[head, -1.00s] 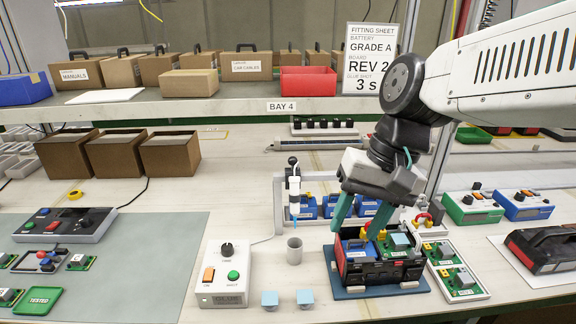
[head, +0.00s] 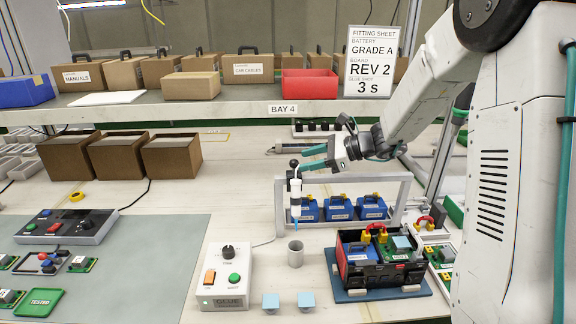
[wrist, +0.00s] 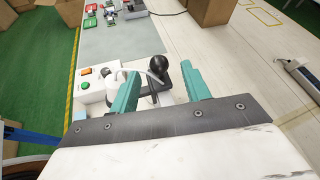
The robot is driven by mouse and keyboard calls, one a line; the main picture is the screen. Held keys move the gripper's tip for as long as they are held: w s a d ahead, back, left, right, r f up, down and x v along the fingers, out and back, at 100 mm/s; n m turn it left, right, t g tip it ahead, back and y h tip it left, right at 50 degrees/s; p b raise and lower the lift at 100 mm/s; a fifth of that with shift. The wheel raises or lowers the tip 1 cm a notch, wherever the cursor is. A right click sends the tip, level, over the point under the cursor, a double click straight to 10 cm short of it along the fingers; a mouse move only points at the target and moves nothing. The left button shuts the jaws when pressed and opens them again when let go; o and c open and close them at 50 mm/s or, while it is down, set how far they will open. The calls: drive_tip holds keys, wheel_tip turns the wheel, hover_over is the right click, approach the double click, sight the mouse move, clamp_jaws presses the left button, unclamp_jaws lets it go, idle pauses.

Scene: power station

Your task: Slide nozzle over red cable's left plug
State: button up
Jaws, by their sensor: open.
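The white glue nozzle (head: 295,197) hangs upright in the head view, with a thin blue tip below and a black ball handle on top (head: 293,164). My gripper (head: 306,159) is open beside that handle, pointing left. In the wrist view the ball (wrist: 160,76) shows between the two teal fingers (wrist: 158,88); contact cannot be told. The short red cable (head: 376,228) with yellow plugs lies in the black case (head: 385,277). Its left plug (head: 366,237) stands apart from the nozzle, to the right and below.
A grey cup (head: 295,254) stands below the nozzle, beside the glue control box (head: 226,275). A grey frame (head: 402,196) with several blue batteries (head: 340,209) stands behind the case. Two light-blue blocks (head: 271,302) sit in front.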

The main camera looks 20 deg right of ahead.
sight(296, 163)
drive_tip(key=x, duration=0.6)
drive_tip(key=shift+w+a+f, duration=0.1)
drive_tip(key=shift+a, duration=0.25)
clamp_jaws()
drive_tip(key=shift+d, duration=0.1)
